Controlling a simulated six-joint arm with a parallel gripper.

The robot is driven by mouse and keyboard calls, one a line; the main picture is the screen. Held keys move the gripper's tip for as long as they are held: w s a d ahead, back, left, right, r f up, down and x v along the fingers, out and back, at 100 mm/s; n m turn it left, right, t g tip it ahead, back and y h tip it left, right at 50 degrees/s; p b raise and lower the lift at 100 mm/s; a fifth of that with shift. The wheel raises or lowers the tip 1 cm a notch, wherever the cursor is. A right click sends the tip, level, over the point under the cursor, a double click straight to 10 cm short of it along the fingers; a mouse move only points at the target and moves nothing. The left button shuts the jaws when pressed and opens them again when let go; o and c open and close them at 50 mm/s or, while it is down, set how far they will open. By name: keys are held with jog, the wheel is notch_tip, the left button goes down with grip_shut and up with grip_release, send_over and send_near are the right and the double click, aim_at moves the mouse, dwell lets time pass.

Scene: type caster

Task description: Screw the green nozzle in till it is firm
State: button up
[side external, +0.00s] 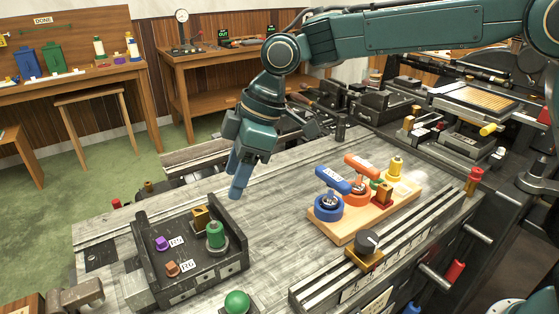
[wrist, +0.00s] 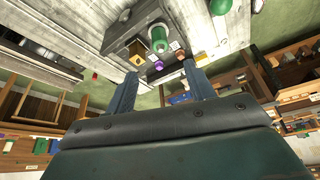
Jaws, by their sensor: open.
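The green nozzle (side external: 215,236) looks like a stepped green cylinder. It stands upright at the right side of a dark metal fixture (side external: 152,262), with a grey ring around its base. How deep it sits in the ring cannot be told. My gripper (side external: 238,190) hangs above the bench behind the fixture, apart from the nozzle and empty. In the wrist view the two fingers stand apart, with my gripper (wrist: 160,85) open. The green nozzle (wrist: 158,40) shows beyond the fingertips there.
The fixture also holds a purple piece (side external: 162,243), a brass block (side external: 201,218) and a copper-brown piece (side external: 172,268). A green ball knob (side external: 237,302) is at the front. A wooden board (side external: 345,236) with blue, orange and yellow parts stands to the right. Bench between is clear.

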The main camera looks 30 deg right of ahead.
aim_at(215, 225)
jog(key=x, duration=1.3)
jog(key=shift+f, duration=0.2)
grip_shut()
jog(key=shift+c, duration=1.6)
grip_release()
jog(key=n+g, duration=0.1)
jog(key=n, duration=0.1)
jog(key=shift+n, duration=0.3)
jog(key=n+g, duration=0.1)
jog(key=n, duration=0.3)
jog(key=shift+w+g, duration=0.1)
jog(key=shift+g, duration=0.3)
jog(key=n+g, duration=0.1)
jog(key=n, duration=0.2)
jog(key=n+g+h, duration=0.1)
jog(key=n, duration=0.2)
